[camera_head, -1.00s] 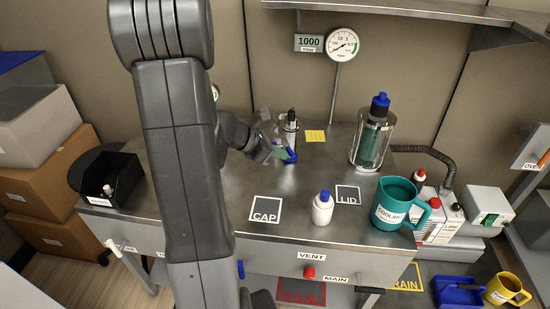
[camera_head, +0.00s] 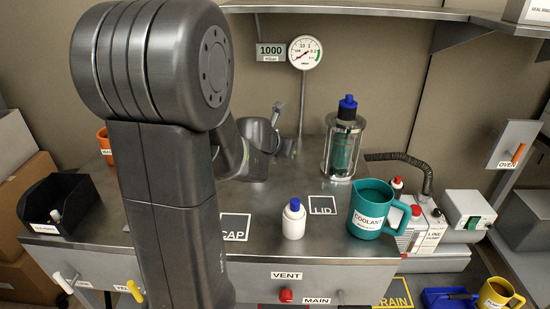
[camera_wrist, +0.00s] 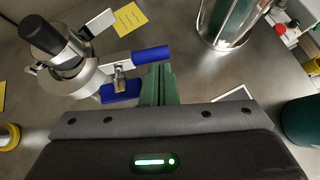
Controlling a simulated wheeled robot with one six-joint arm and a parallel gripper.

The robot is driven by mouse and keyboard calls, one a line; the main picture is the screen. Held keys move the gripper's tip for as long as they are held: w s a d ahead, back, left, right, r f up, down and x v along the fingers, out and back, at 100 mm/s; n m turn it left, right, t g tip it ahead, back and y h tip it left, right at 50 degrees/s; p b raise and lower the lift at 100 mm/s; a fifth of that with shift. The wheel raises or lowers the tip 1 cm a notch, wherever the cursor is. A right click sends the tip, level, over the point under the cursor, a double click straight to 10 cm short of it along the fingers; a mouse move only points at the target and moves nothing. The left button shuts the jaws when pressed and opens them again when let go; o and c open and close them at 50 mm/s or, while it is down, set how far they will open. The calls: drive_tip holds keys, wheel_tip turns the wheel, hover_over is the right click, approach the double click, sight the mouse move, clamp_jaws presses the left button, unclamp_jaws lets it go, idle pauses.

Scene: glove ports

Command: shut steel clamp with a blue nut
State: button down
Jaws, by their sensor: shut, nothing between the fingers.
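In the wrist view the steel clamp (camera_wrist: 75,76) is a bright ring around the base of a steel cylinder with a black knob (camera_wrist: 45,38). A blue-gripped steel lever (camera_wrist: 151,54) sticks out to the right, and a flat blue part (camera_wrist: 120,92), perhaps the nut, sits below a small steel bolt. I cannot tell whether the clamp's ends meet. My gripper (camera_wrist: 158,70) has its green fingers together and empty, just right of the blue parts; contact is unclear. In the head view my arm hides the fingers and most of the clamp.
A glass-and-steel vessel with a blue top (camera_head: 343,140) stands to the right. A white bottle with a blue cap (camera_head: 293,218) and a teal coolant jug (camera_head: 374,208) stand nearer the front. A black bin (camera_head: 62,206) is at left.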

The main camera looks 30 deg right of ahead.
drive_tip(key=shift+w+d, duration=0.5)
drive_tip(key=shift+d, duration=0.3)
drive_tip(key=shift+w+d, duration=0.45)
drive_tip(key=shift+d, duration=0.3)
drive_tip(key=shift+w+d+r, duration=0.1)
